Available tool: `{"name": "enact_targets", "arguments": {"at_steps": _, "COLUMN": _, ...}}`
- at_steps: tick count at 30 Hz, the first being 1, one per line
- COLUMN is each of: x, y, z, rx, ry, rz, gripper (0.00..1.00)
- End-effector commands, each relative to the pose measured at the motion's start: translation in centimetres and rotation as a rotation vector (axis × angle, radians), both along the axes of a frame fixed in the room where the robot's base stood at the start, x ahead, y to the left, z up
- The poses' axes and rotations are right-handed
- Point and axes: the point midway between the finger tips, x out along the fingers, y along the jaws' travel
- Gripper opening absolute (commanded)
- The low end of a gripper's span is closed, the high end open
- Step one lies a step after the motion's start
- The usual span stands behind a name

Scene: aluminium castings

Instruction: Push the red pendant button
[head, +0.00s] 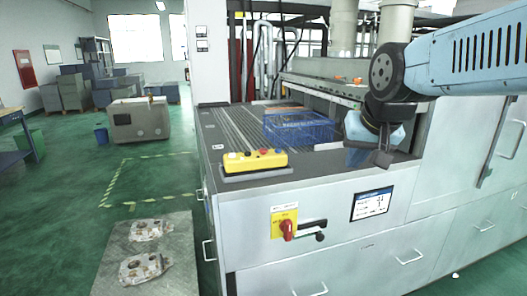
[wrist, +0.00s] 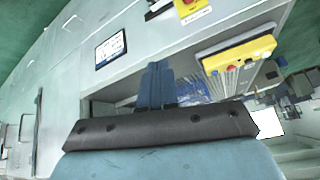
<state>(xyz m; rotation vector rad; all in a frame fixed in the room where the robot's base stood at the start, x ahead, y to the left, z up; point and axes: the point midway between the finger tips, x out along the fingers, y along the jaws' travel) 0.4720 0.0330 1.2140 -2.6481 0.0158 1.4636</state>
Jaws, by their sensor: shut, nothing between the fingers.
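The yellow pendant (head: 243,164) lies on the left front of the machine's top, with several small coloured buttons along it. A red button (head: 247,153) shows on its upper face, beside a blue one. The pendant also shows at the upper right of the wrist view (wrist: 238,53), with a red button (wrist: 231,68) near its lower edge. My gripper (head: 383,159) is above the front right of the machine top, well to the right of the pendant and apart from it. Its fingers (wrist: 156,84) are together and empty.
A blue crate (head: 300,128) stands on the slatted bed, between pendant and gripper but farther back. A red rotary handle on a yellow plate (head: 278,222) and a screen (head: 371,204) are on the front panel. The top between pendant and gripper looks clear along the front.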

Motion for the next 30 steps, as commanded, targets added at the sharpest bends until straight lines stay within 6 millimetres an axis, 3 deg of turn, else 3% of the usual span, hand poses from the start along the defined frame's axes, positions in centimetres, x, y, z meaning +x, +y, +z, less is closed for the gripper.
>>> {"name": "enact_targets", "arguments": {"at_steps": 3, "x": 4.8, "y": 2.2, "z": 1.6, "rx": 0.058, "ry": -0.029, "rz": -0.030, "gripper": 0.00}}
{"name": "enact_targets", "arguments": {"at_steps": 12, "x": 16.1, "y": 9.5, "z": 4.0, "rx": 0.235, "ry": -0.097, "rz": -0.111, "gripper": 0.00}}
{"name": "enact_targets", "arguments": {"at_steps": 18, "x": 21.9, "y": 14.3, "z": 4.3, "rx": 0.347, "ry": -0.120, "rz": -0.156, "gripper": 0.00}}
{"name": "enact_targets", "arguments": {"at_steps": 24, "x": 24.8, "y": 17.0, "z": 4.3, "rx": 0.410, "ry": -0.130, "rz": -0.179, "gripper": 0.00}}
{"name": "enact_targets", "arguments": {"at_steps": 30, "x": 25.2, "y": 17.5, "z": 4.3, "rx": 0.423, "ry": -0.133, "rz": -0.185, "gripper": 0.00}}
